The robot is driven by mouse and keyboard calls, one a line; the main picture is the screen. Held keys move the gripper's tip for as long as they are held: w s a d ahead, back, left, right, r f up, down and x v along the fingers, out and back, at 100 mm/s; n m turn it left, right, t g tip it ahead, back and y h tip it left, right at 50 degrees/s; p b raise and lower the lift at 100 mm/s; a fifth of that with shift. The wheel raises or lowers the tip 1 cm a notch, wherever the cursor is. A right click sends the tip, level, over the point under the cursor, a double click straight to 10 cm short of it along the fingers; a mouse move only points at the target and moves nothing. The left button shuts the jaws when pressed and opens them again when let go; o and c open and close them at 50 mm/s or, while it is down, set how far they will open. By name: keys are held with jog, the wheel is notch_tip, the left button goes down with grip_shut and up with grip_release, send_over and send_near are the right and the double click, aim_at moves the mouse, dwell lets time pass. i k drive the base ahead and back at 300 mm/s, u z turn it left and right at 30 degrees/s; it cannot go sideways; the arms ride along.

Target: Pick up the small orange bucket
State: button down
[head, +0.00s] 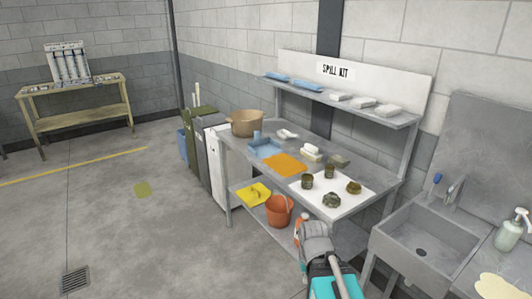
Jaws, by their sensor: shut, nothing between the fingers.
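The small orange bucket (279,212) stands upright on the lower shelf of the metal bench, beneath the worktop. Its open rim faces up and its handle is hard to make out. My gripper (314,232) is in front of the bench, to the right of the bucket and apart from it in the picture. It is shut and empty. It is seen from behind, so its fingertips are mostly hidden.
A yellow item (254,194) lies left of the bucket. An orange-and-white object (298,231) is partly hidden beside my gripper. The bench worktop (238,158) overhangs the shelf. A sink (424,236) stands right. The floor left is open.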

aim_at(278, 208)
jog(key=z, duration=0.6)
jog(key=i, duration=0.1)
jog(key=u, duration=2.6)
jog(key=i, duration=1.95)
jog(key=z, duration=0.05)
